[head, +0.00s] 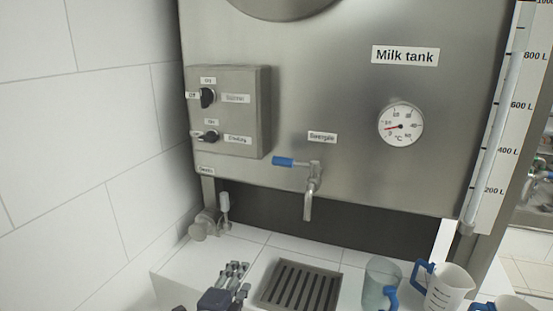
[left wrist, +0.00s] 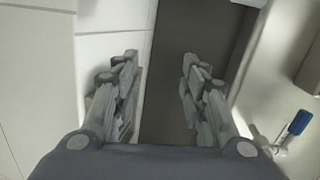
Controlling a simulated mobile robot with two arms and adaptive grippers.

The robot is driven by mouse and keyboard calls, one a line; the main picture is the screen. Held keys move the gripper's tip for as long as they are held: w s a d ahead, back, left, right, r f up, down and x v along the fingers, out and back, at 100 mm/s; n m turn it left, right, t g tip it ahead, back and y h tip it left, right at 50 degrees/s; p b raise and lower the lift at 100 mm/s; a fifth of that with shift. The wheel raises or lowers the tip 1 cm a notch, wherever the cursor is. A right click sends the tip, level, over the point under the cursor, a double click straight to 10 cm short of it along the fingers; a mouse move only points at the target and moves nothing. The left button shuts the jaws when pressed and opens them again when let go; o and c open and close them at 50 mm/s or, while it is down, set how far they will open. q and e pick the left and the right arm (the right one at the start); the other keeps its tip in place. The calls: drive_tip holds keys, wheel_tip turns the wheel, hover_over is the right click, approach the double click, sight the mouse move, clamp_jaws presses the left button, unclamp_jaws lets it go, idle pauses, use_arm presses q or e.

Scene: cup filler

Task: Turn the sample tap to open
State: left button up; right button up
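The sample tap (head: 313,180) is a metal spout on the front of the milk tank (head: 350,120), below a small label. Its blue-gripped handle (head: 283,161) lies about level and points left. The blue handle (left wrist: 299,122) also shows at the right edge of the left wrist view, outside the fingers. My left gripper (head: 238,272) is at the bottom of the head view, lower than the tap and to its left, not touching it. In the left wrist view, the fingers (left wrist: 157,68) are apart with nothing between them. My right gripper is in neither view.
A control box (head: 250,112) with two knobs juts out left of the tap. A drain grate (head: 300,287) lies in the white counter below the spout. A tiled wall (head: 90,130) bounds the left.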

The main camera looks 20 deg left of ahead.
use_arm(q)
drive_tip(key=w+r+m+t+h, duration=0.3)
drive_tip(key=w+r+m+t, duration=0.15)
drive_tip(key=r+m, duration=0.6)
drive_tip(key=m+g+h, duration=0.1)
drive_tip(key=m+h, duration=0.8)
drive_tip(key=m, duration=0.7)
approach(277, 162)
drive_tip(key=w+d, duration=0.2)
drive_tip(key=w, duration=0.1)
drive_tip(key=s+a+r+m+g+h+p, duration=0.15)
drive_tip(key=m+g, duration=0.25)
drive_tip(key=m, duration=0.6)
drive_tip(key=a+r+m+g+b, duration=0.1)
drive_tip(key=a+r+m+g, duration=0.25)
drive_tip(key=m, duration=0.55)
drive_tip(key=p+x, duration=0.5)
drive_tip(key=x, duration=0.3)
drive_tip(key=shift+w+d+f, duration=0.1)
drive_tip(key=shift+d+f, duration=0.05)
drive_tip(key=shift+d, duration=0.15)
drive_tip(key=shift+w+d+f+p, duration=0.35)
drive_tip(key=shift+w+d+p, duration=0.05)
drive_tip(key=shift+w+d, duration=0.2)
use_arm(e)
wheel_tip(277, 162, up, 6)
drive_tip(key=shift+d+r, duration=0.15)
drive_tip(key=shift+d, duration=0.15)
use_arm(q)
drive_tip(key=shift+c, duration=0.4)
